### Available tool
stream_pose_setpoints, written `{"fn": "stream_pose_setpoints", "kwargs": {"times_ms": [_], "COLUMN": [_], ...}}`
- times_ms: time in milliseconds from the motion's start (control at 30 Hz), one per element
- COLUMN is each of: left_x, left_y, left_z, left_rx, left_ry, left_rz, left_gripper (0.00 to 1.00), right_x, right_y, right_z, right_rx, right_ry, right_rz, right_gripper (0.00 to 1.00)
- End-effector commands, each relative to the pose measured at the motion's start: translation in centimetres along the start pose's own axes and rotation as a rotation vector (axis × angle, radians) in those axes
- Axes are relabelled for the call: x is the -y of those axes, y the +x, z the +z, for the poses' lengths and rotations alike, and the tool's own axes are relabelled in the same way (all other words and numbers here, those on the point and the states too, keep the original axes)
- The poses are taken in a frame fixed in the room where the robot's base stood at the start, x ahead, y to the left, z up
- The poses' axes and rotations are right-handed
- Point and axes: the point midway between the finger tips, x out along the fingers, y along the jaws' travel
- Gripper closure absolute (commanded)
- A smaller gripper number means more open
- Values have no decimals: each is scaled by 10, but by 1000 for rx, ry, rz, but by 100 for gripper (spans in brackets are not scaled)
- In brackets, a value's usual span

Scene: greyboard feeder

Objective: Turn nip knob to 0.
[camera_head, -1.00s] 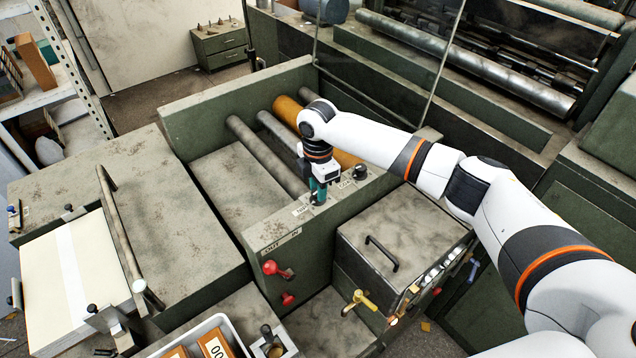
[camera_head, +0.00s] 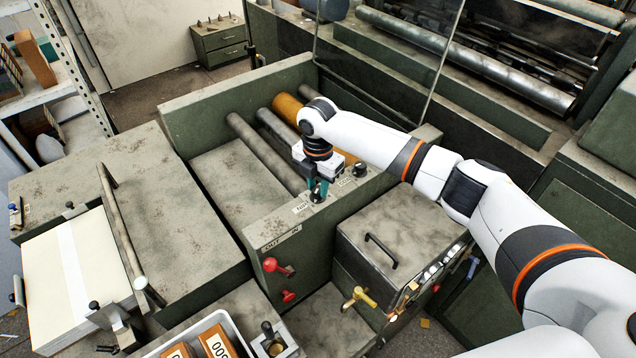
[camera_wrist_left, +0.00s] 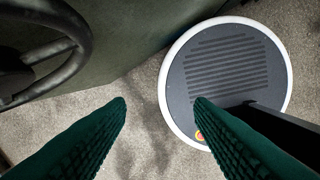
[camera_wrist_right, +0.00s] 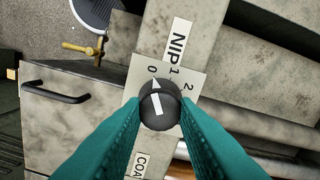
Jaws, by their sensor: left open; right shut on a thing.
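The nip knob (camera_wrist_right: 160,106) is black with a white bar, on a pale dial plate (camera_wrist_right: 186,86) marked 0, 1 and 2 beside the NIP label (camera_wrist_right: 178,42). Its white pointer tip is directed up at the 0. My right gripper (camera_wrist_right: 161,116) is shut on the knob, a teal finger on each side. In the head view my right gripper (camera_head: 318,190) reaches down onto the knob on top of the green side wall (camera_head: 335,212). My left gripper (camera_wrist_left: 160,102) is open and empty above the floor; it is outside the head view.
A second black knob (camera_head: 360,169) stands close to the right gripper on the same wall. Rollers (camera_head: 262,150) lie behind it. A box lid with a handle (camera_head: 381,250) and red levers (camera_head: 277,266) are in front. A round base (camera_wrist_left: 225,75) is below my left gripper.

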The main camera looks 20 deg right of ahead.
Motion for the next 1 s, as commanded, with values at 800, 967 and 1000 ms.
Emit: {"fn": "stream_pose_setpoints", "kwargs": {"times_ms": [800, 967, 1000], "left_x": [0, 0, 0], "left_y": [10, 25, 29], "left_z": [-1, -3, -3], "left_rx": [-1, -1, -1], "left_ry": [-1, -1, -1], "left_rz": [0, 0, 0], "left_gripper": [52, 52, 52], "right_x": [1, 1, 2], "right_y": [-15, -48, -56], "right_z": [0, 0, 0], "right_rx": [-1, -3, -3], "right_ry": [0, -2, -1], "right_rz": [-3, -7, -7], "right_gripper": [52, 52, 52]}}
